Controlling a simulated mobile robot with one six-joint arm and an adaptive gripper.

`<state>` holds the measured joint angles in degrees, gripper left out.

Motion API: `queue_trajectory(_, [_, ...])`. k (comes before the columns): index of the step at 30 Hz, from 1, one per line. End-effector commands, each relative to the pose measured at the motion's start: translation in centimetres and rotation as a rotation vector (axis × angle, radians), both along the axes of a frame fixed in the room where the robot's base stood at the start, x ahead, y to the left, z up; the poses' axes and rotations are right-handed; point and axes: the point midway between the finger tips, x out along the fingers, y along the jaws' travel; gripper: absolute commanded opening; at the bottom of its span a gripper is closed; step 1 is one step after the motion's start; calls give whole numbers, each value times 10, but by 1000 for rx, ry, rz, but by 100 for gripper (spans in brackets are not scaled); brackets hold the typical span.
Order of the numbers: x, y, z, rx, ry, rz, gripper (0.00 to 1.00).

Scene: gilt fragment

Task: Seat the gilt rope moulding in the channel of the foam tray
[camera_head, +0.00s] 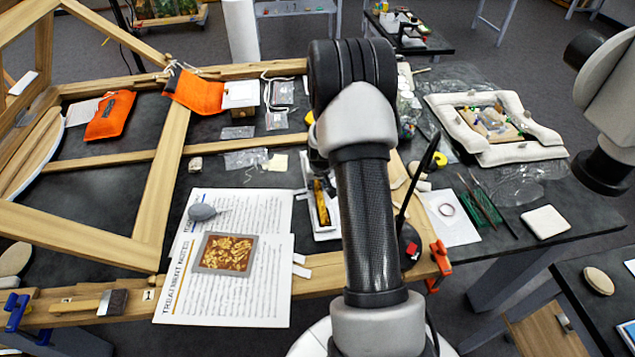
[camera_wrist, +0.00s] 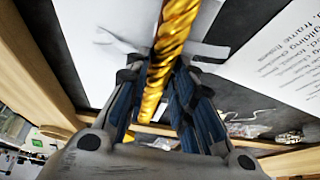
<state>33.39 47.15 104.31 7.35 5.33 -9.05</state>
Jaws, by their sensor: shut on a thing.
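The gilt rope moulding (camera_wrist: 176,22) is a twisted gold strip that runs from the top of the wrist view down between the fingers. My gripper (camera_wrist: 158,75) is shut on it, with one blue-dark finger on each side. In the head view the moulding (camera_head: 321,200) shows as a short gold length at the left of my arm, over or in the narrow white foam tray (camera_head: 326,236). My arm covers part of the tray and most of the gripper there. I cannot tell whether the moulding lies in the channel or above it.
Printed treatment notes (camera_head: 215,306) carry a framed gilt sample (camera_head: 227,253) left of the tray. A wooden frame (camera_head: 160,200) spans the left of the table. An orange clamp (camera_head: 439,262) and a padded white ring (camera_head: 497,155) stand to the right.

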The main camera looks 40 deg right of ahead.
Motion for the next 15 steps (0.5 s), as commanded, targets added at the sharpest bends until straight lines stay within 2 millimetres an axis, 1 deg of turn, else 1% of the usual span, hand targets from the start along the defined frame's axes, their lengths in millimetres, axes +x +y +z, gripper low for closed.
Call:
queue_trajectory(5, [0, 0, -4, 0, 0, 0, 0])
queue_trajectory(6, [0, 0, -4, 1, 1, 0, 24])
queue_trajectory(15, [0, 0, -3, 1, 1, 0, 43])
